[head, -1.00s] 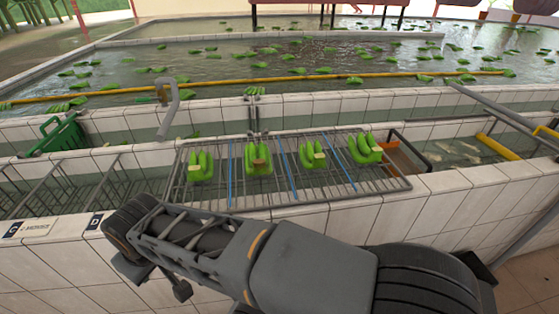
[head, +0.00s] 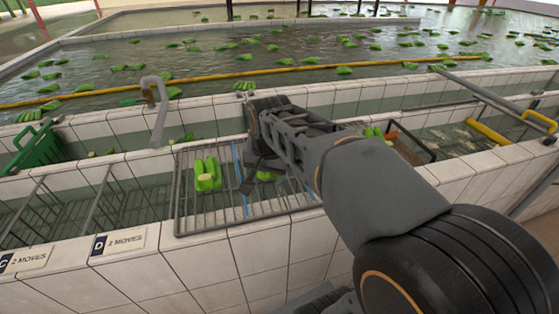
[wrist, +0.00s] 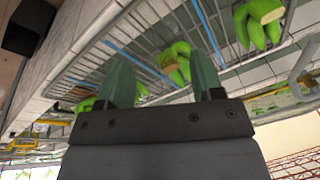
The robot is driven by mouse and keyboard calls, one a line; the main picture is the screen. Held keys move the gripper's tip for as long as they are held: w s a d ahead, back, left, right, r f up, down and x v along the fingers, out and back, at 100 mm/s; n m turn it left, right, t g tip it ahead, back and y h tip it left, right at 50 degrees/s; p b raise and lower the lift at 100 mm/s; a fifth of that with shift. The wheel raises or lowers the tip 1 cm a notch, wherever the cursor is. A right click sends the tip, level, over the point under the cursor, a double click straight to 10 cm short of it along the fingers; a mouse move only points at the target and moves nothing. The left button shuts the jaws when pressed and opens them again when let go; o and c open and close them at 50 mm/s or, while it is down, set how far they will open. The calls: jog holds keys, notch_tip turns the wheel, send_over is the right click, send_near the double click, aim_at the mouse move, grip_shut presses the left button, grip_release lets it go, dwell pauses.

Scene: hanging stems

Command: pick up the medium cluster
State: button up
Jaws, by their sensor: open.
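Green banana clusters lie on a wire rack (head: 187,224) split by blue strips. The leftmost cluster (head: 208,175) is in clear view. The second from left (head: 266,175) is partly hidden by my arm, and another (head: 375,133) shows at the right end. I cannot tell for certain which is the medium one. In the wrist view my gripper (wrist: 163,77) is open and empty. A cluster with a brownish crown (wrist: 175,62) appears between and beyond its fingers, apart from them. A larger-looking cluster (wrist: 258,25) is at upper right.
White tiled walls (head: 230,262) border the rack. A grey curved pipe (head: 157,110) stands behind it at left, near a green crate (head: 32,150). Water with floating clusters lies behind, crossed by a yellow pipe (head: 205,77). A brown tray (head: 408,150) sits at the rack's right.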

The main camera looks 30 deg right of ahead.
jog(key=w+d+r+m+g, duration=0.1)
jog(key=w+d+r+m, duration=0.2)
jog(key=w+m, duration=0.3)
jog(key=m+g+p, duration=0.2)
jog(key=m, duration=0.5)
send_over(261, 175)
jog(key=s+d, duration=0.3)
notch_tip(261, 175, down, 8)
jog(key=shift+w+r, duration=0.1)
jog(key=shift+r, duration=0.05)
jog(key=shift+d+f+p, duration=0.1)
jog(key=shift+f+p, duration=0.95)
jog(key=shift+f, duration=2.2)
jog(key=shift+c, duration=0.2)
jog(key=c, duration=1.1)
jog(key=shift+r, duration=0.15)
